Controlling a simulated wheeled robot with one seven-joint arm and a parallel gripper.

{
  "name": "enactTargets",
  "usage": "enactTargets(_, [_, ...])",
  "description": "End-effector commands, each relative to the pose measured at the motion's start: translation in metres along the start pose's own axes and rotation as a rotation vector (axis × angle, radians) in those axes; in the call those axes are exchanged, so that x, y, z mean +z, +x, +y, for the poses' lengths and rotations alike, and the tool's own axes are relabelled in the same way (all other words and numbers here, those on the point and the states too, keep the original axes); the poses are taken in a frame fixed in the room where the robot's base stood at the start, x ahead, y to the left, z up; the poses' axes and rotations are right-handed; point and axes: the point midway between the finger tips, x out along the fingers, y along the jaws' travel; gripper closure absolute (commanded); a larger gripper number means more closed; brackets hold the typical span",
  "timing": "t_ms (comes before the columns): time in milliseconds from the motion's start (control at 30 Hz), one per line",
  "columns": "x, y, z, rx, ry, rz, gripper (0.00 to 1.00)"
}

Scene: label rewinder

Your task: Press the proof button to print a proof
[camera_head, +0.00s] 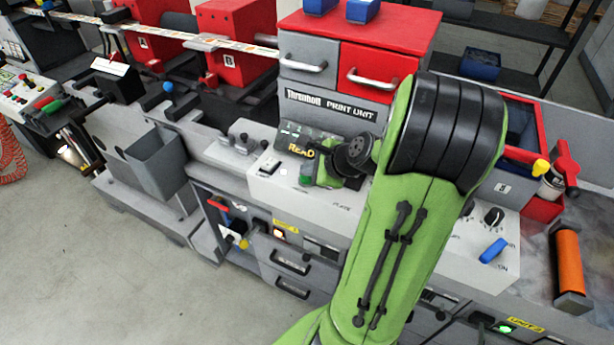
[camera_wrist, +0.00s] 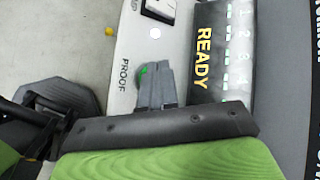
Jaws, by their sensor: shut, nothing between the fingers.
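The green proof button (camera_wrist: 143,70) shows in the wrist view beside the printed word PROOF on the pale panel. Part of it is hidden behind the fingers of my gripper (camera_wrist: 155,72). The fingers are together with nothing between them, and their tips are right over the button. I cannot tell whether they touch it or whether it is pushed in. In the head view my gripper (camera_head: 307,177) is low at the control panel (camera_head: 262,185), in front of the display. The display (camera_wrist: 205,55) reads READY in yellow.
A rocker switch (camera_wrist: 160,8) and a small white round spot (camera_wrist: 155,33) lie near the button. Knobs (camera_head: 494,215) and a blue handle (camera_head: 493,251) are at the panel's right. Open floor (camera_head: 130,285) is at front left.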

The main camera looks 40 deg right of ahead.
Motion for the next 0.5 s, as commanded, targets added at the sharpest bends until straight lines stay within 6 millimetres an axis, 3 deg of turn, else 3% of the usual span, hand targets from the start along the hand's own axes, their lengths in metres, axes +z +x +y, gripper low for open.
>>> enactTargets(500, [-0.0034, 0.0049, 0.0038, 0.001, 0.000, 0.000, 1.00])
